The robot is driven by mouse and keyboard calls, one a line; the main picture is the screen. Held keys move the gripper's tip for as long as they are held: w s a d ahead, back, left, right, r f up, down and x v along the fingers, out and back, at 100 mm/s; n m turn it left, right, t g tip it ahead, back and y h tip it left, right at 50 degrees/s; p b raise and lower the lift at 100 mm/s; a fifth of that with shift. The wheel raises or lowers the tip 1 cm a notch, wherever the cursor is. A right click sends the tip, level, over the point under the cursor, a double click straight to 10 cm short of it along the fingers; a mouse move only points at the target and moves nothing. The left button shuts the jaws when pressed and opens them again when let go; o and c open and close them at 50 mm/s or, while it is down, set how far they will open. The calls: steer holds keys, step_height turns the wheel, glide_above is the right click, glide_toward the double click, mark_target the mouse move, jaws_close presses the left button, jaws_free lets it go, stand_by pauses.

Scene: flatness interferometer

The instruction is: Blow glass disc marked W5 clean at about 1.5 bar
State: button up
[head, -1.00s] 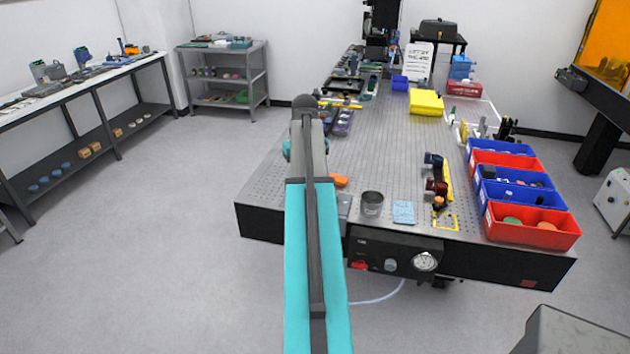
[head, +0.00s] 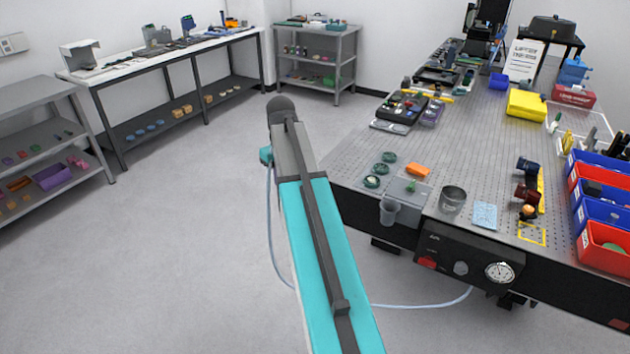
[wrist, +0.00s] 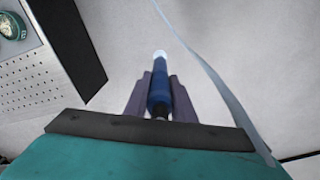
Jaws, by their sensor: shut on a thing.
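My gripper (wrist: 159,98) is shut on a slim blue air nozzle (wrist: 159,82) with a pale tip, held over the floor just off the table's edge. In the head view my arm hides the gripper. A pale hose (head: 390,306) loops from under the table towards my arm and also runs past the gripper in the wrist view (wrist: 215,80). Several green-rimmed discs (head: 380,168) lie near the table's left front corner. One disc (wrist: 12,26) shows at the wrist view's top left; its mark is too small to read. The front panel's pressure gauge (head: 498,272) has an unreadable needle.
The perforated table (head: 470,150) has a front panel with a knob (head: 461,268) and red switch (head: 427,262). A grey cup (head: 390,212), orange block (head: 418,169) and metal pot (head: 452,199) stand near its front edge. Bins (head: 603,245) line the right. The floor left is clear.

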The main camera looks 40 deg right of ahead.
steer(key=w+a+f+n+b, duration=0.1)
steer(key=a+f+n, duration=0.1)
steer(key=a, duration=0.8)
steer(key=w+a+f+n+b, duration=0.2)
steer(key=a, duration=0.9)
steer(key=w+a+f+n+b, duration=0.2)
steer(key=a+f, duration=0.1)
steer(key=a, duration=0.7)
steer(key=shift+a+n, duration=0.2)
steer(key=shift+n, duration=0.2)
